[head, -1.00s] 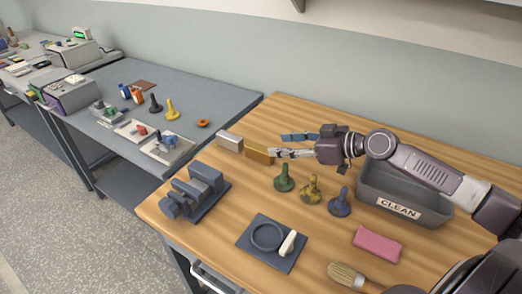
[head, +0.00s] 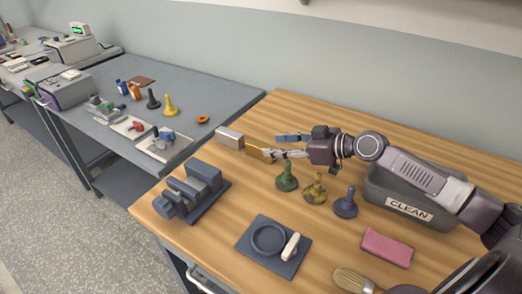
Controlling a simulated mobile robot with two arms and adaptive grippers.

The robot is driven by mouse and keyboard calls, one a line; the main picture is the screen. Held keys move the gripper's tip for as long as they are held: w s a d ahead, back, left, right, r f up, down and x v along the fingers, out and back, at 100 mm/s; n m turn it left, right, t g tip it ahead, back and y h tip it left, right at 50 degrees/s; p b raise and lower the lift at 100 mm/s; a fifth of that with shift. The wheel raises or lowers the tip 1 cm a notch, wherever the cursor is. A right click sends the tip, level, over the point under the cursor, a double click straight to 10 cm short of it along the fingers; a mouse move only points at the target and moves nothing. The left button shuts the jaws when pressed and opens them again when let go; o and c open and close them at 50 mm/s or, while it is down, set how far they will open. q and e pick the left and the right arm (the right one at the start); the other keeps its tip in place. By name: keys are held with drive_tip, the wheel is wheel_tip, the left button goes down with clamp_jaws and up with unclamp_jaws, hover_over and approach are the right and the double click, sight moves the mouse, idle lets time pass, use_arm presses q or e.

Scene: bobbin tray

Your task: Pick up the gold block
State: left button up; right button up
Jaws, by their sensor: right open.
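The gold block (head: 257,147) lies on the wooden table near its back left, beside a silver block (head: 230,138). My right gripper (head: 272,153) reaches in from the right, and its fingertips are at the right end of the gold block. The gripper is open, and its fingers cover part of that end. I cannot tell whether the fingers touch the block. My left gripper does not show.
Green, yellow and blue bobbin-like pieces (head: 287,177) stand in front of my right arm. A grey bin marked CLEAN (head: 408,209) sits under the arm. A blue block (head: 292,137) lies behind the gripper. A vise (head: 193,192) stands at the left edge.

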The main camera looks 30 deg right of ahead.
sight(262, 145)
drive_tip(key=shift+w+a+f+p, duration=0.2)
drive_tip(key=shift+w+p, duration=0.15)
drive_tip(key=shift+w, duration=0.2)
drive_tip(key=p+x, duration=0.1)
drive_tip(key=x, duration=0.2)
drive_tip(key=shift+w+d+f, duration=0.1)
drive_tip(key=shift+d+f, duration=0.05)
drive_tip(key=shift+w+a+f, duration=0.2)
drive_tip(key=shift+w+f, duration=0.05)
drive_tip(key=shift+w, duration=0.05)
clamp_jaws()
